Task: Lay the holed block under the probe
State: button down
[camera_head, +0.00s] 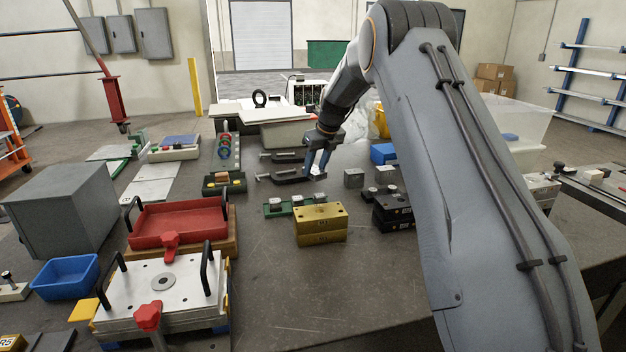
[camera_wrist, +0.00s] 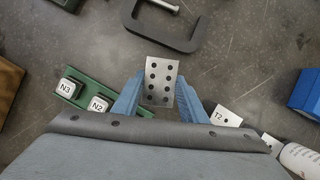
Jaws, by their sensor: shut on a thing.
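My gripper (camera_wrist: 160,98) has its two blue fingers shut on the sides of a pale grey holed block (camera_wrist: 162,82). Two rows of dark holes show on the block's top. In the head view my gripper (camera_head: 318,166) is above the middle of the bench, and the block is hardly visible between the fingers. I cannot tell how high it is. A dark C-shaped frame with a silver rod (camera_wrist: 160,28) lies ahead of the block in the wrist view, apart from it. I cannot tell for sure which thing is the probe.
A green rail (camera_head: 275,209) with labelled blocks and a brass block (camera_head: 321,222) stand nearer than my gripper. Grey blocks (camera_head: 353,178) and a blue box (camera_head: 382,153) are to its right. A red tray (camera_head: 180,222) is at left. The front middle of the bench is clear.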

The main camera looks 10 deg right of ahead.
aim_at(315, 179)
jog(key=shift+f+p, duration=0.65)
jog(key=shift+f, duration=1.8)
jog(key=shift+f, duration=0.1)
jog(key=c, duration=1.1)
grip_release()
jog(key=shift+f, duration=0.1)
